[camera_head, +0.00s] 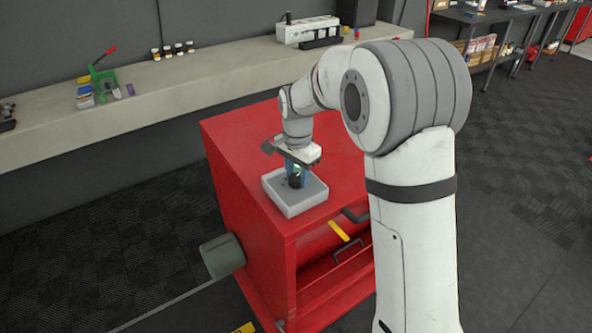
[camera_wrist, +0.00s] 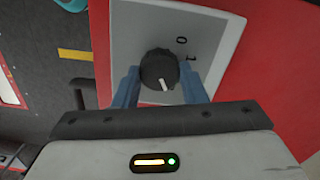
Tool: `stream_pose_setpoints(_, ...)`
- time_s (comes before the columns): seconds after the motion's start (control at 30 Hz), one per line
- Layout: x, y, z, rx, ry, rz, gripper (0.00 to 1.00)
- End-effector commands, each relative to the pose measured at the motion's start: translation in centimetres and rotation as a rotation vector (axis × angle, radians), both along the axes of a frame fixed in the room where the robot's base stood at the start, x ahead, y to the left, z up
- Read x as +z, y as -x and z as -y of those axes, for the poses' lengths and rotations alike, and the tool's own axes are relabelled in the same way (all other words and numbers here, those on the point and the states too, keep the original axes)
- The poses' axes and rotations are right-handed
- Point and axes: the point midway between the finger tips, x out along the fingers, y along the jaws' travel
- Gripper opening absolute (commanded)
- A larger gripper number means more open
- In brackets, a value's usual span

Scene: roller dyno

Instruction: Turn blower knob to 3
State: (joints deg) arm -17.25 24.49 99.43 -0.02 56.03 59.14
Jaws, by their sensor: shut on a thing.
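The blower knob (camera_wrist: 160,70) is a round black knob with a white pointer line, on a light grey control box. In the wrist view the pointer line points down, slightly right, toward my gripper. The marks "0" and "1" show on the panel to the right of the knob; other marks are hidden or out of view. The grey control box (camera_head: 287,206) sits on the red cabinet in the head view. My gripper (camera_wrist: 160,85) has its blue fingers on either side of the knob and is shut on it; in the head view it (camera_head: 297,176) comes down from above.
The red cabinet (camera_head: 235,150) has a grey pipe (camera_head: 222,256) on its left side and a black handle on its front. A long grey counter (camera_head: 170,105) behind holds small bottles, a green holder and a white device. Dark floor (camera_head: 130,220) lies open at left.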

Motion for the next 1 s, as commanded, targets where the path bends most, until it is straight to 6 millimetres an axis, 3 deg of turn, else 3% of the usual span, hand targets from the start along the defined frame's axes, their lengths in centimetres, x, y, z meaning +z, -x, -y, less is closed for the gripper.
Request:
stream_pose_setpoints(0.2, -0.4, 0.4, 0.0, 0.001, 0.003, -0.015, 0.15)
stream_pose_setpoints(0.23, -0.4, 0.4, 0.0, 0.001, 0.003, -0.015, 0.39)
stream_pose_setpoints(0.47, -0.2, 0.2, 0.0, 0.002, 0.001, -0.008, 0.58)
stream_pose_setpoints(0.77, 0.2, 0.1, 0.0, 0.002, 0.001, -0.002, 0.59)
stream_pose_setpoints(1.0, 3.8, 0.1, -0.1, 0.002, -0.001, 0.001, 0.59)
